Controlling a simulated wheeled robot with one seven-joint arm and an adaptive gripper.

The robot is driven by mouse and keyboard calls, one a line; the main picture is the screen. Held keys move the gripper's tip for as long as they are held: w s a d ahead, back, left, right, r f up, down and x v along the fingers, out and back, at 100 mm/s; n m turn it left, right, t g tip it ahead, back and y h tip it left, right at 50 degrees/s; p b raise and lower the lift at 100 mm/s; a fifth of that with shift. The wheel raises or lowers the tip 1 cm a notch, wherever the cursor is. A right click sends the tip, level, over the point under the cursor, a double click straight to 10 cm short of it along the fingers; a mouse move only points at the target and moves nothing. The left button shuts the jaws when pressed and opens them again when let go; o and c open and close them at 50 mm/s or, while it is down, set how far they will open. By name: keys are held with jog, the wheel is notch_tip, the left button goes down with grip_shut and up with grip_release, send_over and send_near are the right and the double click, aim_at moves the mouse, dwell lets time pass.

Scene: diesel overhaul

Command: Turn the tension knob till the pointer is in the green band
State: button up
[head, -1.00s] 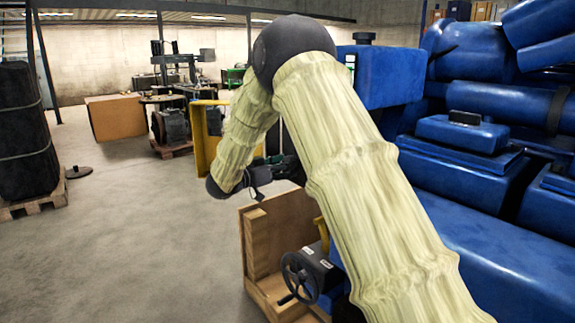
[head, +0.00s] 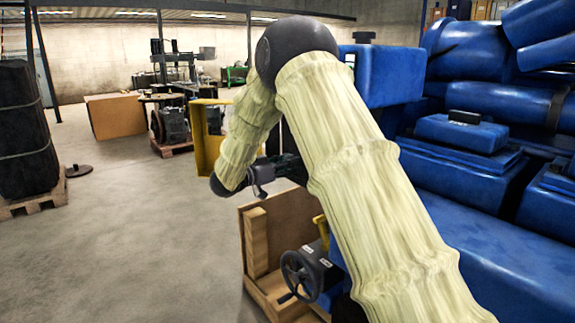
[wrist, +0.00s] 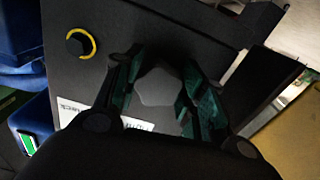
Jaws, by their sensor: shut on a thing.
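In the wrist view, my gripper (wrist: 158,76) has its dark green-black fingers on either side of a grey knob (wrist: 158,90), which I take to be the tension knob. The fingers are shut on it. The knob sits against a dark panel (wrist: 205,22). No pointer or green band can be made out on a scale. In the head view, my gripper (head: 288,167) is partly hidden behind my arm, and the knob is not visible there.
A small black knob with a yellow ring (wrist: 80,43) is at the panel's upper left. White labels (wrist: 72,108) are below. A black handwheel (head: 299,275) stands beside a wooden crate (head: 255,240) under my arm. Large blue machinery (head: 500,240) fills the right. Open floor is at left.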

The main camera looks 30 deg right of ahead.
jog(key=shift+r+p, duration=0.2)
jog(key=shift+p, duration=0.1)
jog(key=n+p, duration=0.3)
jog(key=p, duration=0.2)
jog(key=shift+r, duration=0.2)
jog(key=n+p, duration=0.5)
jog(key=p, duration=0.2)
jog(key=shift+s+n, duration=0.15)
jog(key=shift+n, duration=0.15)
jog(key=n+p, duration=0.5)
jog(key=shift+n, duration=0.3)
jog(key=shift+n+p, duration=1.55)
jog(key=shift+n, duration=0.65)
jog(key=o, duration=1)
jog(key=shift+f, duration=0.1)
